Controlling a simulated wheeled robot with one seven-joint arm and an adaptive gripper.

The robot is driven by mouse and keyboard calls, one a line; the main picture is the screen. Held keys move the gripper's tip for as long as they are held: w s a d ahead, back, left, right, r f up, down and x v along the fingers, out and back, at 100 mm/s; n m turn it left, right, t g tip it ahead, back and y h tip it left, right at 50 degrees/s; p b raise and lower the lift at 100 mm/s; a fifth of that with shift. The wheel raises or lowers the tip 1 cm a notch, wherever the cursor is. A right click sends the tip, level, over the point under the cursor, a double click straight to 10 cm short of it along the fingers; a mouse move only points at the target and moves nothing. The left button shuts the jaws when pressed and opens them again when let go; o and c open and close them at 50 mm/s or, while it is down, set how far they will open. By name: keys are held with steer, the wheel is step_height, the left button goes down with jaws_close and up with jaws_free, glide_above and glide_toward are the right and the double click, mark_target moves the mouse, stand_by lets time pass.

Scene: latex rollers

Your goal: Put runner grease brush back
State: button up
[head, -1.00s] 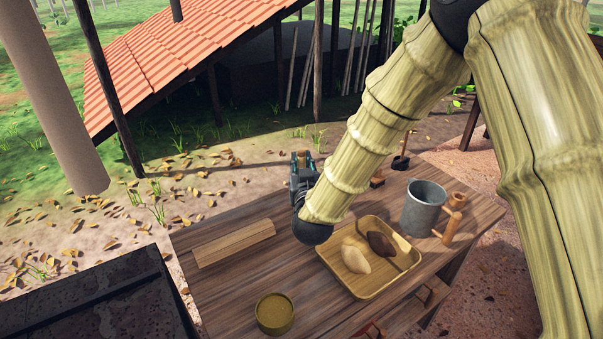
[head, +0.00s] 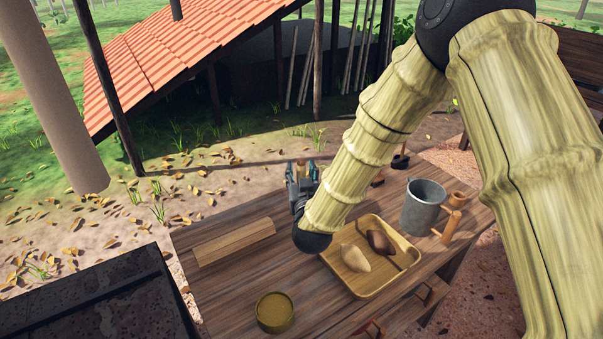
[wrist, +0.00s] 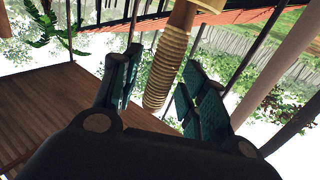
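My gripper (head: 301,182) is in the air above the far side of the wooden table (head: 250,275), pointing away from me. In the wrist view, its teal-padded fingers (wrist: 160,85) have a tan, ribbed handle between them, brown toward its far end. I take this to be the runner grease brush (wrist: 168,68). A small black pot (head: 400,161) stands at the table's far right, partly behind my arm.
A wooden tray (head: 357,291) holds a pale and a dark lump. A board (head: 234,241) lies left, a round tin (head: 274,313) in front. Bare tabletop lies between them.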

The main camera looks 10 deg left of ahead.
steer(key=shift+r, duration=0.15)
steer(key=b+v, duration=0.1)
steer(key=v, duration=1.1)
steer(key=shift+b, duration=0.4)
